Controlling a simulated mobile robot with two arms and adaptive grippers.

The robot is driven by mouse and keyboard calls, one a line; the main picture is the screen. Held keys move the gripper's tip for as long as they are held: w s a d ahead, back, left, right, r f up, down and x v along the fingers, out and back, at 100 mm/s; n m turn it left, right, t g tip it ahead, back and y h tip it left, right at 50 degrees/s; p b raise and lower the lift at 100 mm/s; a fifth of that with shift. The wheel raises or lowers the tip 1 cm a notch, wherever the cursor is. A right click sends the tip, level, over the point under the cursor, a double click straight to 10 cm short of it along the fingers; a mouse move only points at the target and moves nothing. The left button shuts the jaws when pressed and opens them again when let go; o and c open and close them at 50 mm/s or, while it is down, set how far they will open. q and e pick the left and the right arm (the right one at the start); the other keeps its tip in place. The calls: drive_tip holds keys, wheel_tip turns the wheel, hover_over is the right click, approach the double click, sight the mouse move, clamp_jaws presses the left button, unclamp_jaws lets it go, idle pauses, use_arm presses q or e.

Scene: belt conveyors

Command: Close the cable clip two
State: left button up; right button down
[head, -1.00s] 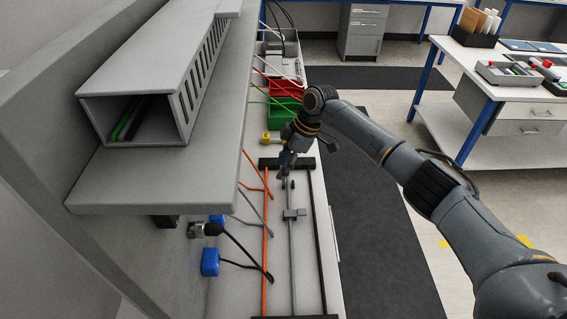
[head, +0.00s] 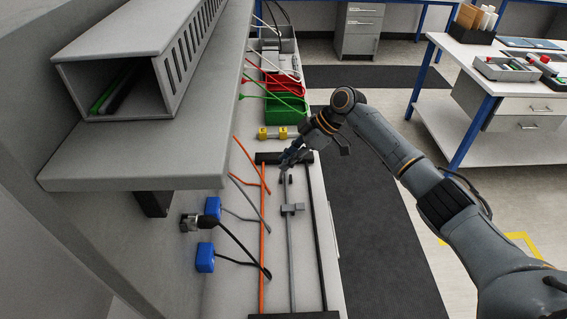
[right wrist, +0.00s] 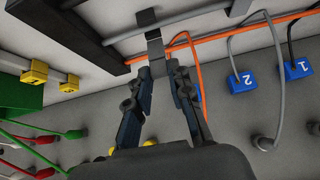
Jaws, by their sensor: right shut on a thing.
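A grey cable (head: 290,250) runs lengthwise in a dark frame on the bench, beside an orange cable (head: 263,240). One grey cable clip (head: 292,209) sits around the middle of the grey cable. My right gripper (head: 287,164) is at the far end of the frame, beyond that clip. In the right wrist view, my right gripper (right wrist: 166,68) is shut on a dark grey clip (right wrist: 154,45), whose upright strap stands between the fingertips. The fingers partly hide the clip's lower end, so how far it is closed is unclear. My left gripper is not in view.
Blue boxes marked 2 (right wrist: 243,82) and 1 (right wrist: 298,68) have cables. Yellow connectors (head: 263,133) and a green bin (head: 286,108) lie beyond the frame. A grey shelf (head: 150,165) overhangs the left. The bench's right edge is close to the frame.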

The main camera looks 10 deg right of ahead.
drive_tip(key=y+b, duration=0.1)
drive_tip(key=b, duration=0.1)
drive_tip(key=d+f+y+b, duration=0.1)
drive_tip(key=b, duration=0.1)
drive_tip(key=shift+s+d+f+t+y+b, duration=0.15)
drive_tip(key=shift+d+f+t+y+b, duration=0.1)
drive_tip(key=shift+d+t+y+b, duration=0.05)
drive_tip(key=shift+d+r+y+b, duration=0.1)
drive_tip(key=shift+d+y+b, duration=0.2)
drive_tip(key=shift+y+b, duration=0.5)
drive_tip(key=c, duration=1.2)
unclamp_jaws()
drive_tip(key=shift+d+r, duration=0.15)
drive_tip(key=v, duration=1.1)
drive_tip(key=shift+s+d+r, duration=0.2)
drive_tip(key=shift+r, duration=0.1)
drive_tip(key=shift+f, duration=0.1)
